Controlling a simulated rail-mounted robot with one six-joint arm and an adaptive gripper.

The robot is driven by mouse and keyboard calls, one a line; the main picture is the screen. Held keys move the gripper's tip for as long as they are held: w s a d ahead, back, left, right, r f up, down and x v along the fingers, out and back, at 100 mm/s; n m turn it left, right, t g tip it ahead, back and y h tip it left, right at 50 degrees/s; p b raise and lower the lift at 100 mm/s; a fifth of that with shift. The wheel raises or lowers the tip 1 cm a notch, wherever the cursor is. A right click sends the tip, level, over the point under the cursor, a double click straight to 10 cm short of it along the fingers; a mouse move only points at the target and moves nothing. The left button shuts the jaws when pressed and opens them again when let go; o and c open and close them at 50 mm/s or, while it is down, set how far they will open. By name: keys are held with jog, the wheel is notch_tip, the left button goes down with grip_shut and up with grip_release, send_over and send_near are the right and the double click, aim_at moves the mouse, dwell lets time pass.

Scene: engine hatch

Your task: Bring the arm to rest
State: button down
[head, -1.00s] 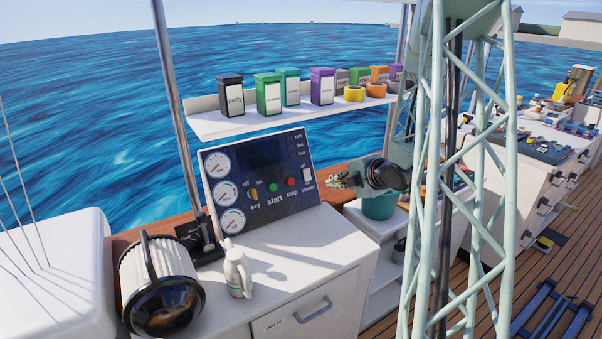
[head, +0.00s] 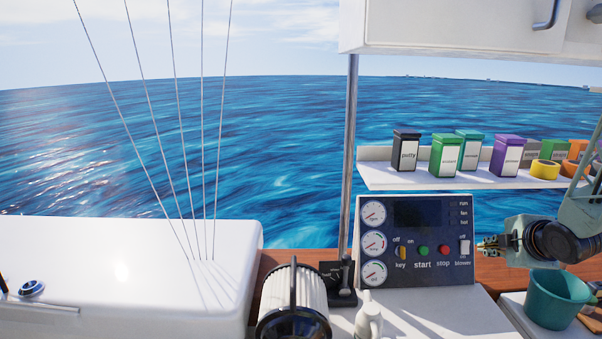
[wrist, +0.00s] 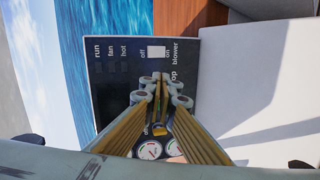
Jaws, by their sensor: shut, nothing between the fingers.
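My gripper (head: 482,244) is at the right edge of the dark control panel (head: 415,215) in the head view, pointing left, close to the blower switch (head: 464,247). Its fingers are shut and empty. In the wrist view the fingertips (wrist: 161,76) come together in front of the panel (wrist: 118,75), just below the white blower switch (wrist: 156,52). The fingers hide part of the panel's buttons there. In the head view the green start button (head: 423,251), red stop button (head: 443,251) and yellow key (head: 402,253) are clear of the gripper. I cannot tell whether the fingertips touch the panel.
A teal bucket (head: 556,300) stands below my gripper. A shelf (head: 385,180) with labelled canisters and tape rolls is above the panel. A white jug (head: 368,318) and a ribbed round filter (head: 291,300) stand at the front. A white cabinet (head: 450,22) hangs overhead.

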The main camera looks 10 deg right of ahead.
jog(key=s+a+r+m+g, duration=0.1)
jog(key=s+a+r+m, duration=0.1)
jog(key=s+a+r, duration=0.4)
jog(key=s+a+r+m+g+h, duration=0.1)
jog(key=a+r+m, duration=0.25)
jog(key=a, duration=0.45)
jog(key=s+a+r+m+g, duration=0.1)
jog(key=s+a+r+m, duration=0.1)
jog(key=s+a+r, duration=0.35)
jog(key=s+a+r+m+g+y, duration=0.1)
jog(key=s+a+r+m, duration=0.1)
jog(key=s+a, duration=0.9)
jog(key=s+a+r+m+g+y, duration=0.1)
jog(key=s+a+m, duration=0.4)
jog(key=s+a, duration=0.6)
jog(key=s+g+y, duration=0.1)
jog(key=s, duration=0.5)
jog(key=shift+s+a+r, duration=0.15)
jog(key=shift+a+r, duration=0.2)
jog(key=shift+r, duration=0.05)
jog(key=c, duration=3.4)
grip_release()
